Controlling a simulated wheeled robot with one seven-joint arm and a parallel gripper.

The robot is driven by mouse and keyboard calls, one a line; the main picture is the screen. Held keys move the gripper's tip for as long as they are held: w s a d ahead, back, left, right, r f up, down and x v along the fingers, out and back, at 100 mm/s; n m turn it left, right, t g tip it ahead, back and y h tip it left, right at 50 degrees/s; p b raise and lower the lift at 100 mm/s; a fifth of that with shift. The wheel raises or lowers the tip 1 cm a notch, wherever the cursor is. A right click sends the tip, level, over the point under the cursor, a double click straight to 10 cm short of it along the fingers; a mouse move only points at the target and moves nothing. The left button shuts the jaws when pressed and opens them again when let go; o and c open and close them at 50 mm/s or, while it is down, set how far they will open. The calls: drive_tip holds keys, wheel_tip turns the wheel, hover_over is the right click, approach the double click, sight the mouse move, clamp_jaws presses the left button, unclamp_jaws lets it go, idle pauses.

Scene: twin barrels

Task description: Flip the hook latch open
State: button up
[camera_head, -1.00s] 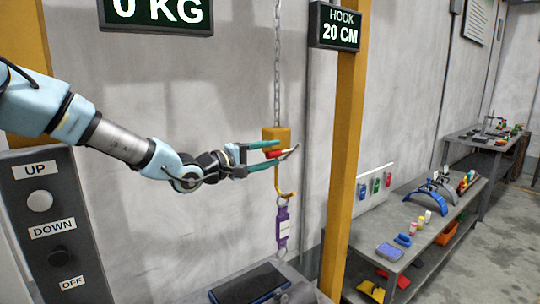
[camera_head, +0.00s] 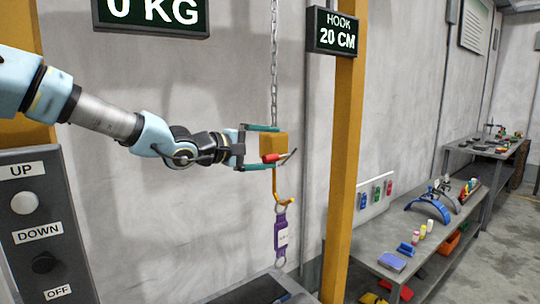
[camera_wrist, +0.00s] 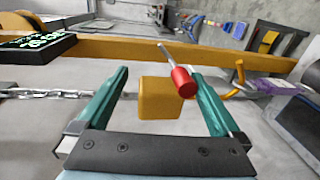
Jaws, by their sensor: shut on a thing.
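The yellow hook block (camera_head: 266,143) hangs on a chain, with an orange hook (camera_head: 277,187) below it. The latch lever (camera_head: 271,158) has a red grip and a thin metal rod pointing right and up. My gripper (camera_head: 263,148) has one green finger above and one below at the block, and is shut on the hook block. In the wrist view, the block (camera_wrist: 160,98) lies between the fingers, and the red grip (camera_wrist: 184,82) touches or overlaps the right finger's tip. Contact at the left finger is unclear. The hook (camera_wrist: 238,78) is clear of the fingers.
A purple tag (camera_head: 282,233) hangs from the hook by a ring. A yellow post (camera_head: 344,160) stands right of the hook. A button panel (camera_head: 42,225) stands at left. A bench with tools (camera_head: 400,262) stands beyond the post.

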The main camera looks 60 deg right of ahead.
drive_tip(key=shift+m+g+h, duration=0.3)
drive_tip(key=shift+g+h, duration=0.1)
drive_tip(key=shift+h, duration=0.3)
drive_tip(key=r, duration=0.7)
drive_tip(key=shift+w+d+r, duration=0.15)
drive_tip(key=shift+d+r, duration=0.2)
drive_tip(key=shift+r, duration=0.05)
drive_tip(key=shift+t+y, duration=0.4)
drive_tip(key=shift+y, duration=0.3)
drive_tip(key=f, duration=0.2)
drive_tip(key=a+f, duration=0.1)
drive_tip(key=f, duration=0.2)
drive_tip(key=shift+a+f, duration=0.25)
drive_tip(key=shift+f, duration=0.15)
drive_tip(key=f+p+v, duration=0.1)
drive_tip(key=f+v, duration=0.1)
drive_tip(key=v, duration=1)
drive_tip(key=shift+a+f+p, duration=0.4)
